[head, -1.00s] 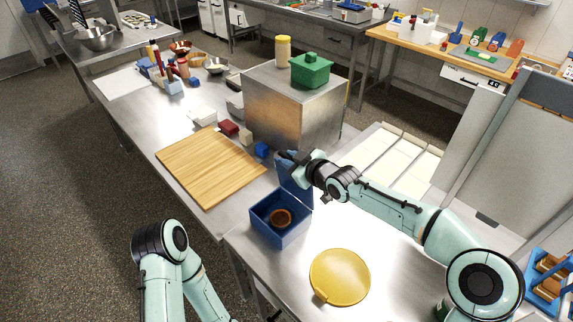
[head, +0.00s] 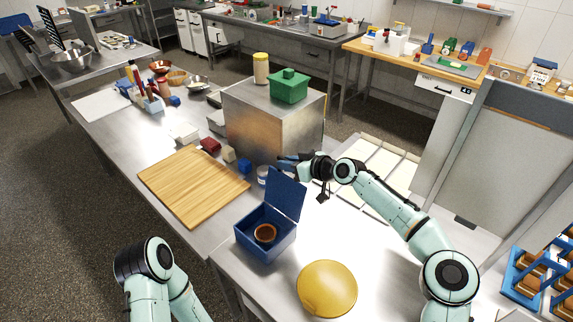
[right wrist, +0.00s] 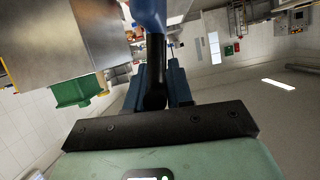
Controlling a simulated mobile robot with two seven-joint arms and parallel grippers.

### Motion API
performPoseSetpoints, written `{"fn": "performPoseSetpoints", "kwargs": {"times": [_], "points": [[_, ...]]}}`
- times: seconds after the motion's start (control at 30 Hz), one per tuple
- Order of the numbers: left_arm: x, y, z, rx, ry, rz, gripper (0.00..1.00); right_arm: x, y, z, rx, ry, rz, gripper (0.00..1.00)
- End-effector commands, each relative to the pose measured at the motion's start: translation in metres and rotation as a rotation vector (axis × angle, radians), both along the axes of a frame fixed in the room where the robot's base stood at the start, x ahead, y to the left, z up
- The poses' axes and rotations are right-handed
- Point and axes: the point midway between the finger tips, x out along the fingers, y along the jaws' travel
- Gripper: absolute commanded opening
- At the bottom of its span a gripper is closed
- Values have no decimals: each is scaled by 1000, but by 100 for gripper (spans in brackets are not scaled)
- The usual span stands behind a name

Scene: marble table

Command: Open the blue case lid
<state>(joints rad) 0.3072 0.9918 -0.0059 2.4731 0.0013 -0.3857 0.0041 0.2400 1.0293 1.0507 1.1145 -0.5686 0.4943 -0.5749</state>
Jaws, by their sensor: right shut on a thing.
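The blue case (head: 262,249) stands on the steel table near its front edge. Its lid (head: 286,194) stands up, open, at the back right side, and a small brown bowl (head: 265,233) sits inside. My right gripper (head: 286,161) is just behind and above the lid's top edge; I see a thin gap between them. It is shut on a small blue thing (right wrist: 150,12), seen at the top of the right wrist view; what this is I cannot tell. My left gripper is out of view; only part of my left arm shows.
A yellow round lid (head: 327,288) lies right of the case. A wooden board (head: 193,186) is to the left. A steel box (head: 275,125) with a green pot (head: 289,86) stands behind. Small blocks and a jar (head: 263,174) lie between.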

Motion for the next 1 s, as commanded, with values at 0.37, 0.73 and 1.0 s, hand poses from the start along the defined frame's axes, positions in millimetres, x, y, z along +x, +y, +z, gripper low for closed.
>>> {"fn": "performPoseSetpoints", "kwargs": {"times": [0.37, 0.73, 1.0], "points": [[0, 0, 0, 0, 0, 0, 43, 0, 0, -1, 0, 3, 0, 34], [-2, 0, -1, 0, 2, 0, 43, -1, -2, 0, 0, 1, 0, 42], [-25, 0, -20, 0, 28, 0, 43, -24, -35, 11, -1, 4, -4, 42]]}}
